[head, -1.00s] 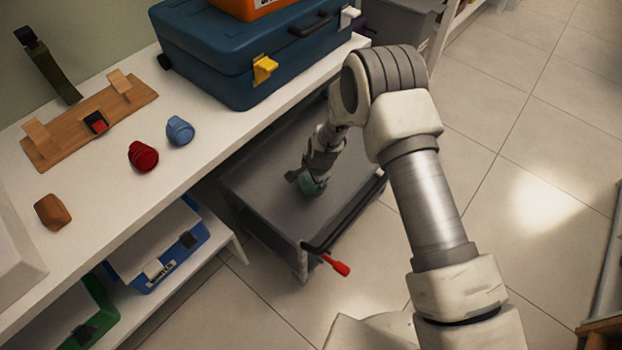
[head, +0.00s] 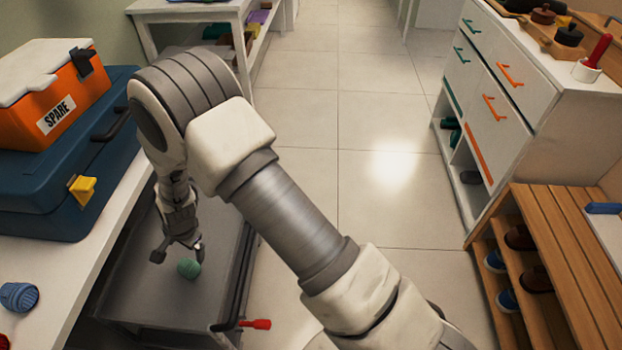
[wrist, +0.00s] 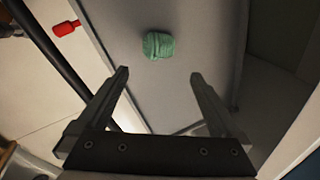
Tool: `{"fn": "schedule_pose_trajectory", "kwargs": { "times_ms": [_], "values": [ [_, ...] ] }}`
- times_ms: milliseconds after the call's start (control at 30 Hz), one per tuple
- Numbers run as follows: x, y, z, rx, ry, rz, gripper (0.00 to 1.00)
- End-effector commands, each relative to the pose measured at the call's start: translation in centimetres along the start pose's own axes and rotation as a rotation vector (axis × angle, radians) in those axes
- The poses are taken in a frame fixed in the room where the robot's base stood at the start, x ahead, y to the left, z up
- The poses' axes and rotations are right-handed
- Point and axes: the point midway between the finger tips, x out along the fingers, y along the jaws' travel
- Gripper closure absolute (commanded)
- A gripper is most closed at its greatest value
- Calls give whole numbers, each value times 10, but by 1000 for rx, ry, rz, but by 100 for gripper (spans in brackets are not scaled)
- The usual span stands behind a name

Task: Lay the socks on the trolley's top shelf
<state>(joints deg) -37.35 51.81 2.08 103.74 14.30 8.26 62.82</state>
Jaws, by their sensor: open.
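The socks (head: 188,269) are a small green rolled bundle resting on the grey top shelf of the trolley (head: 135,295). In the wrist view the socks (wrist: 158,45) lie on the bare shelf (wrist: 205,45), beyond my fingertips and not between them. My gripper (head: 179,252) is low over the shelf, close to the socks. In the wrist view my gripper (wrist: 159,75) has its two fingers wide apart with nothing between them.
A white bench with a blue case (head: 60,170) and an orange box (head: 50,100) stands left of the trolley. The trolley's handle has a red grip (head: 256,324). A wooden shoe rack (head: 560,250) and white drawers (head: 500,100) stand right. Floor between is clear.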

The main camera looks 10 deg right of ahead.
Motion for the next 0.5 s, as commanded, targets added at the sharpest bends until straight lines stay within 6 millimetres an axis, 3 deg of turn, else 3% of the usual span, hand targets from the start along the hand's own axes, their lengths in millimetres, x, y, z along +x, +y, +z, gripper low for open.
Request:
{"fn": "schedule_pose_trajectory", "kwargs": {
  "times_ms": [167, 333, 500],
  "values": [
    [-51, -10, -26, -48, 17, -25, 0],
    [-128, -8, -61, -138, 46, -45, 0],
    [-203, 9, -89, -230, 84, -55, 0]
  ]
}}
